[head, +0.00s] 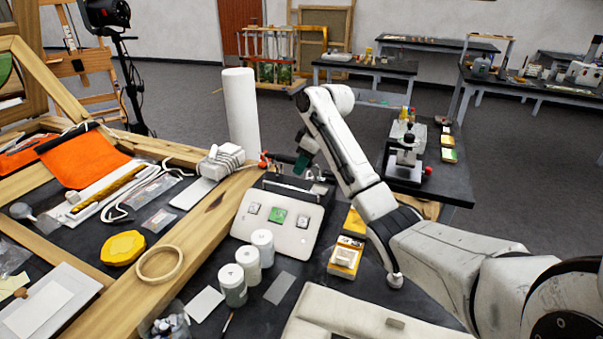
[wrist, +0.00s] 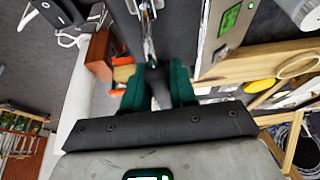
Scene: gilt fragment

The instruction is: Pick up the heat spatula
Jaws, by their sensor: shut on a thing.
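The heat spatula (wrist: 159,86) appears in the wrist view as a grey handle between the green fingers of my gripper (wrist: 158,90). A shiny narrow metal part lies just beyond the fingertips; I cannot tell whether it belongs to the spatula or to its stand. My gripper is shut on the handle. In the head view my gripper (head: 303,162) points down at the back edge of a white control unit (head: 268,232) with a green display. The spatula itself is too small and hidden to make out there. The unit also shows in the wrist view (wrist: 213,45).
White jars (head: 247,264) stand in front of the unit. A tall white roll (head: 241,110) stands behind it to the left. A wooden frame (head: 195,225) crosses the table at left. A yellow-and-white box (head: 345,257) sits right of the unit, near my arm.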

